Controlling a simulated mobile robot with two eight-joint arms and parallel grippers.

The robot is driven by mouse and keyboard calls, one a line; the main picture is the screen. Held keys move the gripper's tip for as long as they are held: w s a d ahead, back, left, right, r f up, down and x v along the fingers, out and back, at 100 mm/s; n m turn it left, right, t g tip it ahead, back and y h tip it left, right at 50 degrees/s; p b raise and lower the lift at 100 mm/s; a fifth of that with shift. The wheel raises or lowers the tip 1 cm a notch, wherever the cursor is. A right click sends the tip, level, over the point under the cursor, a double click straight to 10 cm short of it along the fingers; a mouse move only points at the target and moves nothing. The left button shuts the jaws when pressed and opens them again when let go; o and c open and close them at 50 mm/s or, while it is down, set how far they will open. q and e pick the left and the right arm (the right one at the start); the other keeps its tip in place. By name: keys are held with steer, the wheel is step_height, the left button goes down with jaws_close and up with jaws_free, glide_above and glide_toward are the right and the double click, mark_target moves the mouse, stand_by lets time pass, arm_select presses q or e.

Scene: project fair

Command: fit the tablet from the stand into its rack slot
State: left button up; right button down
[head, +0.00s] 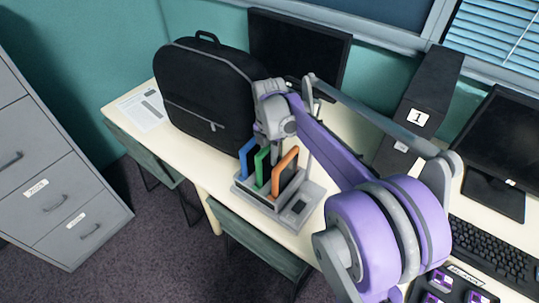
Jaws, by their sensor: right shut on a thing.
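A grey rack (247,193) stands on the cream table, with tablets upright in it side by side: a blue-edged tablet (247,160), a green-edged tablet (262,168) and an orange-edged tablet (284,172). My right gripper (262,146) points down over the rack and is shut, apparently on the top of the green-edged tablet. Its fingertips are small and partly hidden, so the hold is hard to see. I cannot tell how deep that tablet sits. A light grey stand (313,193) with a dark inset is at the rack's right. My left gripper is not in view.
A black backpack (205,95) stands close behind the rack on the left. A dark monitor (298,45) is behind it. A black binder marked 1 (425,90), another monitor (505,140) and a keyboard (490,250) are on the right. Paper (145,110) lies far left.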

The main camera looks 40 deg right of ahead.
steer(key=shift+f, duration=0.25)
steer(key=shift+f+b, duration=0.3)
steer(key=shift+f, duration=0.25)
steer(key=c, duration=0.6)
jaws_free()
steer(key=shift+c, duration=0.2)
steer(key=shift+r+p, duration=2.65)
steer(key=shift+r, duration=0.9)
